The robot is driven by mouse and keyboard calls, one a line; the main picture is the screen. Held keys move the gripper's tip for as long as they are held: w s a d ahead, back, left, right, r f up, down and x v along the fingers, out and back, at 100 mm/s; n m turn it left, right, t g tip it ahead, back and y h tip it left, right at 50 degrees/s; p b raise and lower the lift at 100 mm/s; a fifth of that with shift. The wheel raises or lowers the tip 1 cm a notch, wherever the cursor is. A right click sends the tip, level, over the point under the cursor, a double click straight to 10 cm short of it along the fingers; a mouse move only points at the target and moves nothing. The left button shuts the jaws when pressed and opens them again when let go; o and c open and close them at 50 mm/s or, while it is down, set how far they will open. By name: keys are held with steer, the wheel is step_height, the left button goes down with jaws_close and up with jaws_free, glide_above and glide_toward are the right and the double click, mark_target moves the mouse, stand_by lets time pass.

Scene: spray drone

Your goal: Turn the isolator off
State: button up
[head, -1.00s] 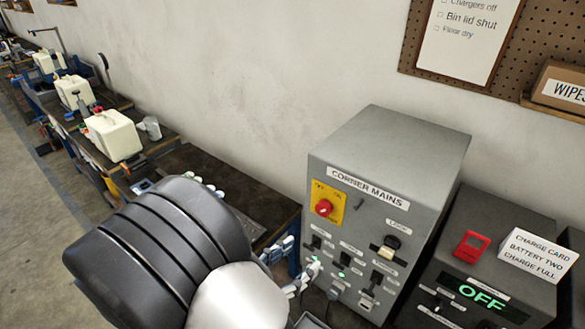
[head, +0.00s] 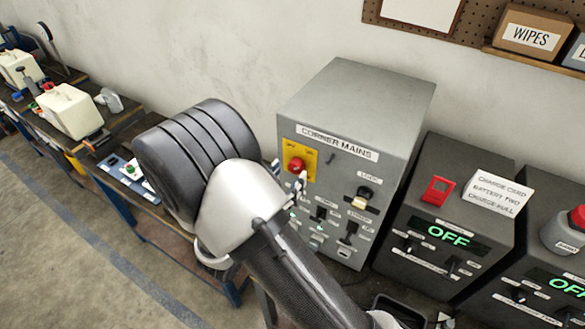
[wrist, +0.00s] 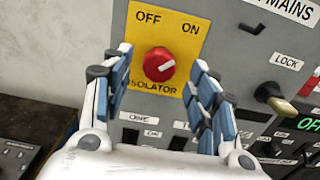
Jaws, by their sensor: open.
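The isolator is a red round knob (wrist: 159,65) on a yellow plate (wrist: 182,33) marked OFF at upper left, ON at upper right and ISOLATOR below. A small pale mark shows on the knob, but I cannot tell surely where it points. In the head view the knob (head: 296,165) sits on the front of the grey CORNER MAINS box (head: 352,97). My gripper (wrist: 161,62) is open, with one blue-and-white finger on each side of the knob in the wrist view. Gaps show between the fingers and the knob. In the head view my gripper (head: 291,176) is partly hidden by my wrist.
A LOCK lever (head: 362,198) and several small switches (head: 319,214) sit right of and below the isolator. A charger reading OFF (head: 447,234) bears a red switch (head: 438,190) and a white card (head: 497,192). A bench with a cream tank (head: 68,112) stands left.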

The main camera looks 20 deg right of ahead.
mark_target(294, 168)
steer(key=shift+x, duration=1.7)
steer(key=shift+c, duration=0.6)
steer(key=c, duration=0.9)
